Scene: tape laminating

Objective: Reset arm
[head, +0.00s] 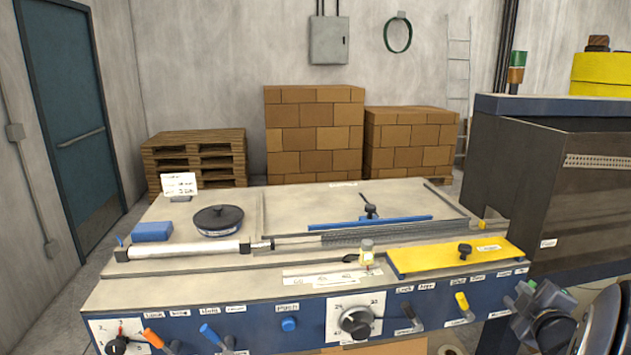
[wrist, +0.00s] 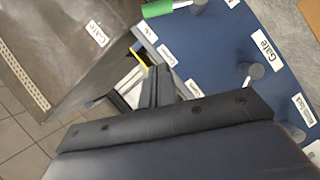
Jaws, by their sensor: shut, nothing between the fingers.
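My gripper (head: 528,290) is at the lower right of the head view, beside the right end of the blue machine panel. In the wrist view its two dark fingers (wrist: 157,86) are together, with nothing between them. The fingers are in front of the blue panel (wrist: 225,50) with its white labels and knobs. My arm shows at the right edge of the head view, partly cut off by the frame.
The laminating bench (head: 150,283) carries a yellow plate (head: 440,260), a white roller (head: 190,249), a black disc (head: 217,221) and a blue block (head: 152,231). Levers stick out in front, including a yellow one (head: 463,303). A dark cabinet (head: 560,195) stands close on the right.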

